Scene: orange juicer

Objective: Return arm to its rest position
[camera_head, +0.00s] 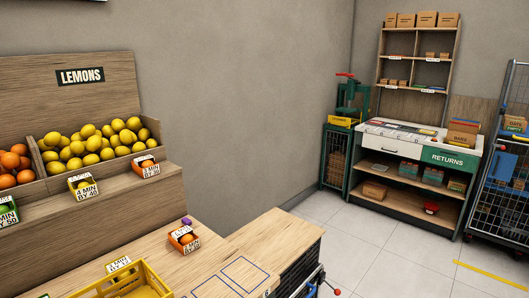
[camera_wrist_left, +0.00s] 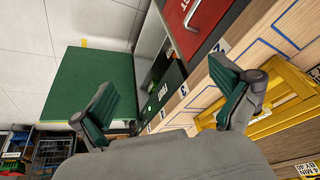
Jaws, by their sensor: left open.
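My left gripper (camera_wrist_left: 161,76) shows in the left wrist view with its two dark green finger pads spread wide apart. It is open, and nothing is between the fingers. The wooden counter (camera_wrist_left: 262,52) with blue outlines lies behind and beside the right finger. The left finger is in front of a pale tiled floor and a green panel (camera_wrist_left: 95,75). Neither gripper shows in the head view. My right gripper is in no view.
A yellow crate (camera_head: 138,281) stands on the wooden counter (camera_head: 218,250) near a small orange labelled box (camera_head: 184,238). Lemons (camera_head: 100,138) and oranges (camera_head: 14,166) fill bins at the left. A returns bench (camera_head: 410,146) and shelf stand far right. Tiled floor (camera_head: 395,255) between is clear.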

